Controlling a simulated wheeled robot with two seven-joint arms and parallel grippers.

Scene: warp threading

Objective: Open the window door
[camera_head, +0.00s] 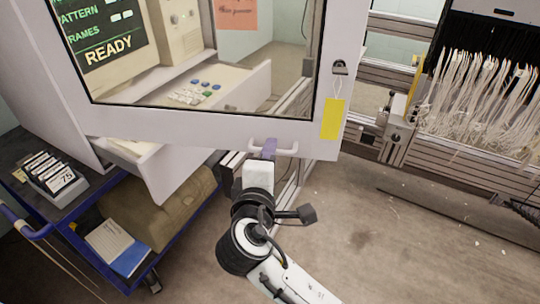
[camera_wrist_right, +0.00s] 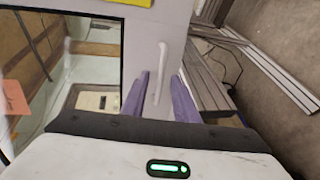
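The window door has a white frame (camera_head: 190,128) around a clear pane and fills the upper middle of the head view. Its pale bar handle (camera_head: 287,150) is on the lower rail near the right corner. My right gripper (camera_head: 268,148) is at this handle, its purple fingers partly hidden in the head view. In the right wrist view, the two fingers (camera_wrist_right: 160,92) stand apart with the handle (camera_wrist_right: 163,62) between them. A gap shows beside the handle, so the gripper looks open around it. I cannot tell how far the door is ajar. My left gripper is out of view.
A yellow tag (camera_head: 333,118) hangs from a lock (camera_head: 340,68) on the door's right stile. A blue-framed cart (camera_head: 155,255) stands at lower left. A loom frame with white threads (camera_head: 480,105) is at right.

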